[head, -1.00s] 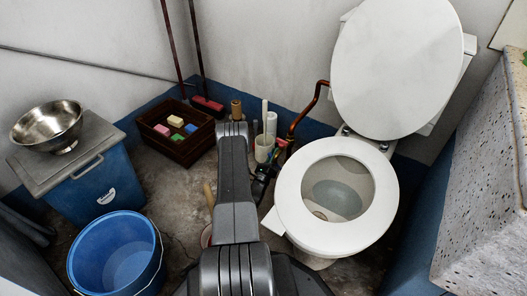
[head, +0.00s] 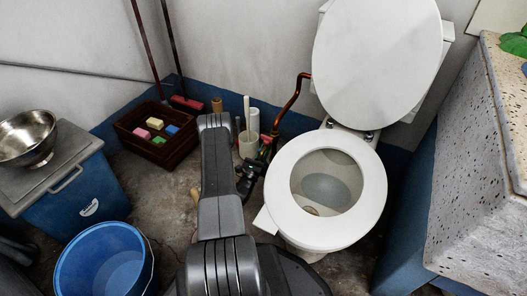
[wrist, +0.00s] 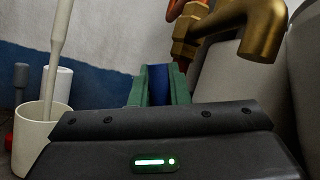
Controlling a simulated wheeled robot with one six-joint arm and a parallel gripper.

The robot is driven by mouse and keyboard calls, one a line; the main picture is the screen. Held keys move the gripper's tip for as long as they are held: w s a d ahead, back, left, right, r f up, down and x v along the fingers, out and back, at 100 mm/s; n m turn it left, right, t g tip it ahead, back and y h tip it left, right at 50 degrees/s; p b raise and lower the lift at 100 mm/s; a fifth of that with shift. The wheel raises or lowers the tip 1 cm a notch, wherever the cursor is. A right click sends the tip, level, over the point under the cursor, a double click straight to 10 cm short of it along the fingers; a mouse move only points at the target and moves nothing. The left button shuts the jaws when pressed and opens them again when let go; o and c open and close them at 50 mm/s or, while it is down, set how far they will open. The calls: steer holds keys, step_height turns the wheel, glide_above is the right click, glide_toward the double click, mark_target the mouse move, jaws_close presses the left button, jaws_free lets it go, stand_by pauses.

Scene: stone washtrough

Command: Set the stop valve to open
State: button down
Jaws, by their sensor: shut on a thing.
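The stop valve's brass body (wrist: 252,30) fills the upper right of the wrist view, with a reddish copper pipe (wrist: 190,10) beside it. Between the green fingers of my gripper (wrist: 157,76) is a blue piece (wrist: 158,88), which looks like the valve's handle. My gripper is shut on it. In the head view my gripper (head: 250,180) is a dark shape left of the toilet, close to the foot of the copper pipe (head: 292,98). There the valve is small and mostly hidden, so I cannot tell its handle's angle.
The white toilet (head: 366,205) stands just right of my gripper. A white cup with a brush (head: 248,146) is close on the left and also shows in the wrist view (wrist: 36,130). A wooden crate (head: 176,150), a blue bucket (head: 62,285) and a speckled trough (head: 470,205) stand around.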

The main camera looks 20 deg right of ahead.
steer(key=shift+s+f, duration=0.15)
steer(key=c, duration=1.4)
jaws_free()
steer(key=b+v, duration=0.2)
steer(key=v, duration=1.1)
steer(key=shift+s+a+f, duration=0.2)
steer(key=shift+s, duration=0.05)
